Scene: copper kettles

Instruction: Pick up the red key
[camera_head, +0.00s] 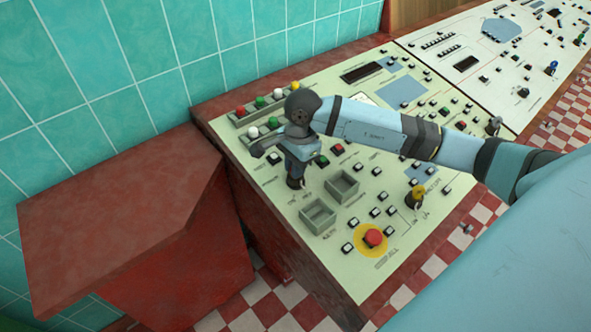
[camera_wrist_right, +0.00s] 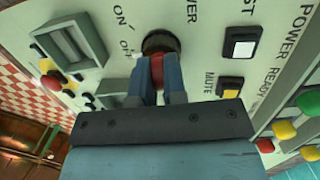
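The red key (camera_wrist_right: 157,70) stands in a round black lock (camera_wrist_right: 160,42) beside the ON and OFF lettering, in the right wrist view. The two fingers of my right gripper (camera_wrist_right: 160,82) are close together, one on each side of the key, with its red part showing between them and seemingly touching both. In the head view my right gripper (camera_head: 295,183) points down at the pale console panel (camera_head: 335,272), and it hides the key there. My left gripper is in neither view.
Two grey recessed boxes (camera_head: 318,215) and a red emergency button (camera_head: 373,237) on a yellow disc lie nearer on the panel. Coloured knobs (camera_head: 253,132) line its back edge. A yellow-topped switch (camera_head: 417,193) stands to the right. A tiled wall (camera_head: 130,70) rises behind.

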